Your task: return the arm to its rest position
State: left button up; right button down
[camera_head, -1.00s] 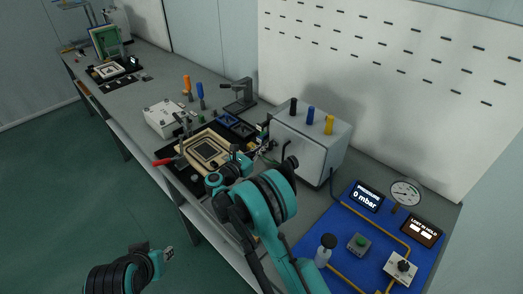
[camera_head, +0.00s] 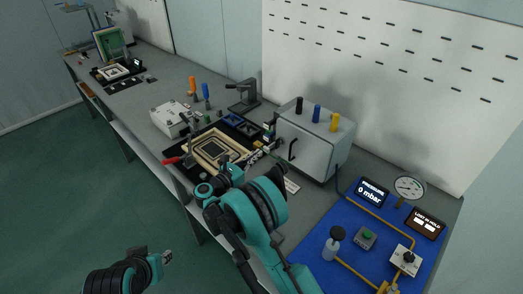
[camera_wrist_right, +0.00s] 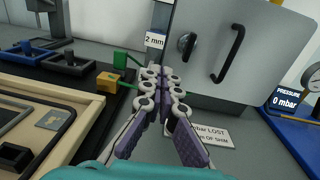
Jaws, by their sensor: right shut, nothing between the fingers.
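My right arm, in teal and black, reaches up from the bottom centre of the head view over the front of the bench. Its gripper (camera_head: 252,158) is small there, between the tan-framed fixture and the grey cabinet. In the right wrist view the right gripper (camera_wrist_right: 162,78) is shut and empty, its linked fingers together in front of the cabinet's lower left edge. My left gripper (camera_head: 167,257) is at the bottom left, over the floor in front of the bench. It is too small to tell whether its fingers are apart.
The grey cabinet (camera_head: 308,150) has a dark handle and coloured knobs on top. A tan-framed fixture (camera_head: 196,153) with a red-handled clamp lies left of it. Green and yellow blocks (camera_wrist_right: 109,82) sit near the right fingers. A blue panel (camera_head: 316,240) with gauge and valves is at right.

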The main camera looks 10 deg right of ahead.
jog(key=p+v, duration=0.1)
jog(key=v, duration=0.5)
jog(key=w+r+n+t+y, duration=0.25)
jog(key=r+n, duration=0.25)
jog(key=r, duration=0.4)
jog(key=w+r+n+t+y, duration=0.15)
jog(key=r+n+t, duration=0.3)
jog(key=r, duration=0.45)
jog(key=s+a+r+n+t+y, duration=0.1)
jog(key=s+a+r+n+y, duration=0.1)
jog(key=r+n+y, duration=0.55)
jog(key=s+a+r+n+t+y, duration=0.1)
jog(key=s+a+r+n+y, duration=0.2)
jog(key=n, duration=0.8)
jog(key=s+d+f+n+g, duration=0.4)
jog(key=s+f+n, duration=0.2)
jog(key=s, duration=0.4)
jog(key=s+d+f+n+g, duration=0.4)
jog(key=s+f+n, duration=0.2)
jog(key=s, duration=0.5)
jog(key=s+d+f+n+g, duration=0.4)
jog(key=s+d+f+n, duration=0.1)
jog(key=s+f, duration=0.4)
jog(key=shift+s+f+n+g, duration=0.4)
jog(key=shift+s+n, duration=0.3)
jog(key=shift+n, duration=0.1)
